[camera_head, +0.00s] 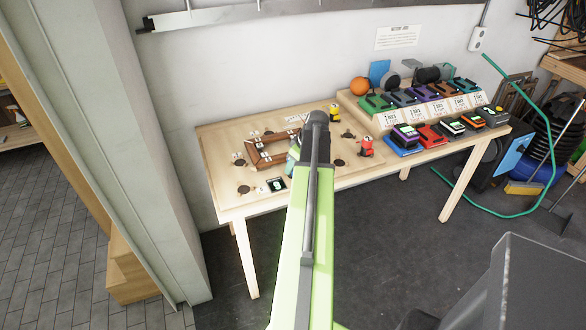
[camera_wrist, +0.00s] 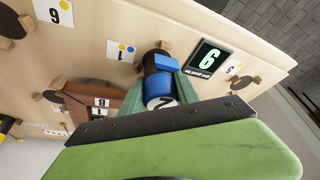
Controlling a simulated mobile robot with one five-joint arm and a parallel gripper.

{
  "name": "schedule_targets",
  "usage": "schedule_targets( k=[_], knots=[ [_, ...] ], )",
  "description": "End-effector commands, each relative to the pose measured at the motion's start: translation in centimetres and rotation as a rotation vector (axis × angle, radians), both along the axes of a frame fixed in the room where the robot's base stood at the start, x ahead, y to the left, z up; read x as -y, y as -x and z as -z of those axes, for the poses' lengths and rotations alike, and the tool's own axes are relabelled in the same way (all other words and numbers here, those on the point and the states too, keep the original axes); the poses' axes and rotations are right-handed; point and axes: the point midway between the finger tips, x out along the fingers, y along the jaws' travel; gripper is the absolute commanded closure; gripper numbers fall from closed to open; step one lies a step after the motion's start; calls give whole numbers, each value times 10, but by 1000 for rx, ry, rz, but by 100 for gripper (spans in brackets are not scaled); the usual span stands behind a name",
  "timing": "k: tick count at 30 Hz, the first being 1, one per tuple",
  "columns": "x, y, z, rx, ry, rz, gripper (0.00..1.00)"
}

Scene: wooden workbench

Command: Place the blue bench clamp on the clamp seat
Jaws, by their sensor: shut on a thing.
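The blue bench clamp (camera_wrist: 160,84) has a blue body, a dark band and a white round end marked 2. My gripper (camera_wrist: 162,92) is shut on it, with green fingers on both sides. The clamp is over the board, by a small wooden block (camera_wrist: 165,46) and a card marked 1 (camera_wrist: 122,51). I cannot tell whether it touches the board, and the spot under it is hidden. In the head view my arm covers the clamp, and only part of my gripper (camera_head: 293,160) shows. Which spot is the clamp seat is not clear.
Dark round seats (camera_wrist: 245,83) with wooden blocks and number cards are spread over the board. A black display (camera_wrist: 208,58) lies right of the clamp, a brown wooden frame (camera_head: 249,155) to its left. Red (camera_head: 366,147) and yellow (camera_head: 334,113) clamps stand nearby. A battery rack (camera_head: 358,106) fills the right side.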

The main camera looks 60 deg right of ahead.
Motion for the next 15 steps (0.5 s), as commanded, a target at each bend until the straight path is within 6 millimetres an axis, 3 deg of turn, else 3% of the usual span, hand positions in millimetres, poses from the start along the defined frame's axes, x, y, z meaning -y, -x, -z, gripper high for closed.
schedule_targets(
  k=[4,5,9,15],
  knots=[
    [0,0,5,0,0,0,100],
    [0,0,4,0,0,0,60],
    [0,0,3,0,0,1,42],
    [0,1,3,0,0,1,41]
  ],
)
